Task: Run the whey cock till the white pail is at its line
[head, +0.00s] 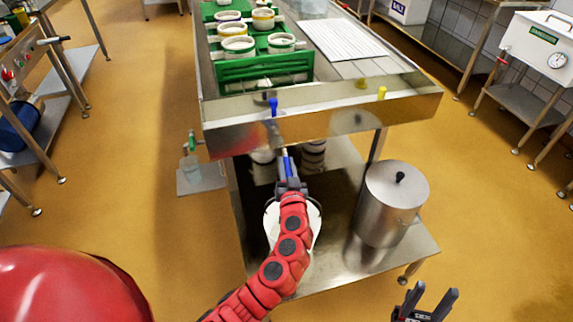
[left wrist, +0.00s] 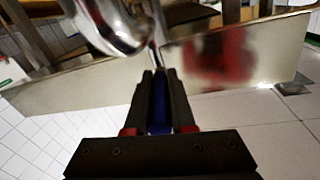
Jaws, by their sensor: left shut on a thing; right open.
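My left gripper (head: 288,172) is below the front rim of the steel drain table (head: 330,122), shut on a blue handle (head: 287,162). In the left wrist view the blue handle (left wrist: 158,105) stands between the closed fingers, with a shiny metal pipe (left wrist: 112,28) just above. I take it for the whey cock's lever. The white pail (head: 316,222) stands on the lower shelf, under my left gripper and partly behind my arm. Its line and whey level are hidden, and I cannot tell whether whey runs. My right gripper (head: 427,298) is open and empty at lower right.
A lidded steel can (head: 395,205) stands right of the pail on the shelf (head: 330,277).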

